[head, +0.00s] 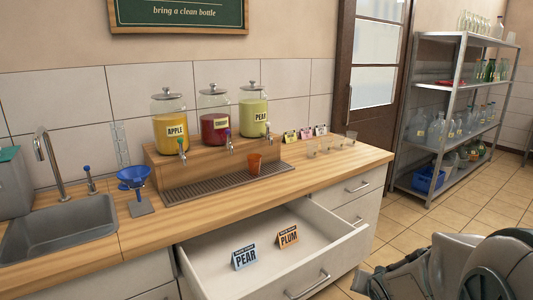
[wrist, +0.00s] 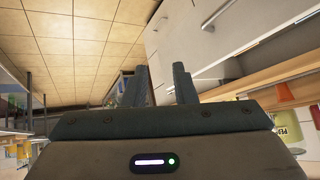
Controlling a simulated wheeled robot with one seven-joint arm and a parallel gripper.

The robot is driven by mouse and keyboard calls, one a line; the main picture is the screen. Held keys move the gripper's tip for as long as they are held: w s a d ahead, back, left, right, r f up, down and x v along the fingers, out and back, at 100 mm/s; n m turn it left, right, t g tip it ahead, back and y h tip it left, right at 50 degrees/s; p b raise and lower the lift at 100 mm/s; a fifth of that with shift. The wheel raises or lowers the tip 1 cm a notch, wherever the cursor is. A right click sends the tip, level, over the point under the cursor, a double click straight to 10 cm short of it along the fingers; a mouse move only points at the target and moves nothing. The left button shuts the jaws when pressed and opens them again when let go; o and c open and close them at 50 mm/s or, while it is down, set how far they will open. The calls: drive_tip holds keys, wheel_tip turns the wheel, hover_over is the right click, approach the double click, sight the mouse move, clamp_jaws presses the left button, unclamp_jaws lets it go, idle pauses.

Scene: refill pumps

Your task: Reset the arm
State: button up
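My arm is folded at the lower right of the head view, and my gripper's fingers cannot be made out there. In the wrist view my gripper (wrist: 159,84) shows two dark fingers standing apart with nothing between them. That view appears upside down, with floor tiles at the top and the white drawer fronts (wrist: 213,22) at upper right. The gripper is clear of the counter (head: 330,162) and touches nothing that I can see.
An open drawer (head: 325,238) juts out from the counter, holding a PEAR card (head: 245,257) and a PLUM card (head: 288,236).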

drive_tip(key=s+a+r+n+g+y+p, duration=0.1)
drive_tip(key=s+a+r+n+g, duration=0.1)
drive_tip(key=s+a+r, duration=0.3)
drive_tip(key=s+a+r+n+g+p, duration=0.2)
drive_tip(key=s+a+r+n+g, duration=0.1)
drive_tip(key=s, duration=0.8)
drive_tip(key=shift+a+r+y, duration=0.4)
drive_tip(key=shift+a+r, duration=0.45)
drive_tip(key=shift+a, duration=0.3)
